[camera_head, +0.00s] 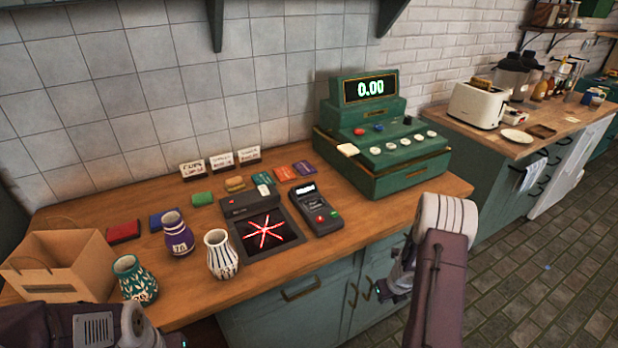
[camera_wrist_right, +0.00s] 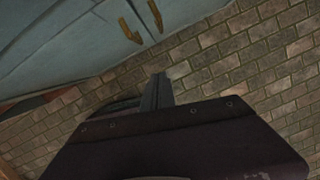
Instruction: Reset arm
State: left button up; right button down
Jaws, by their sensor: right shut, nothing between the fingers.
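My right arm comes in at the lower right of the head view. Its gripper (camera_head: 385,290) hangs in front of the counter's cabinet doors, below the worktop and clear of the objects on it. In the right wrist view the shut fingers (camera_wrist_right: 157,92) point toward the brick floor and hold nothing. My left arm lies at the bottom left corner of the head view, in front of the counter, and its gripper fingers are cut off by the bottom edge.
On the wooden counter (camera_head: 180,290) stand a paper bag (camera_head: 60,265), a green vase (camera_head: 135,280), a purple vase (camera_head: 177,233), a striped vase (camera_head: 221,255), a scanner (camera_head: 262,232), a card terminal (camera_head: 318,210) and a green cash register (camera_head: 385,150). The floor (camera_head: 540,250) at right is free.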

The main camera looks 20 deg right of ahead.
jog(key=a+r+m+h+p, duration=0.1)
jog(key=a+r+m, duration=0.2)
jog(key=r+m, duration=0.45)
jog(key=a+r+m+h+p, duration=0.1)
jog(key=a+r+m+p, duration=0.15)
jog(key=r+m, duration=0.55)
jog(key=s+a+r+m+y, duration=0.1)
jog(key=s+a+r+m, duration=0.2)
jog(key=s+a+m, duration=0.2)
jog(key=s+a+r+m+g+y+p, duration=0.1)
jog(key=s+a+r+m, duration=0.2)
jog(key=s+a+m, duration=0.3)
jog(key=a+m, duration=0.4)
jog(key=m, duration=0.5)
jog(key=shift+a+r+g, duration=0.3)
jog(key=shift+a, duration=0.05)
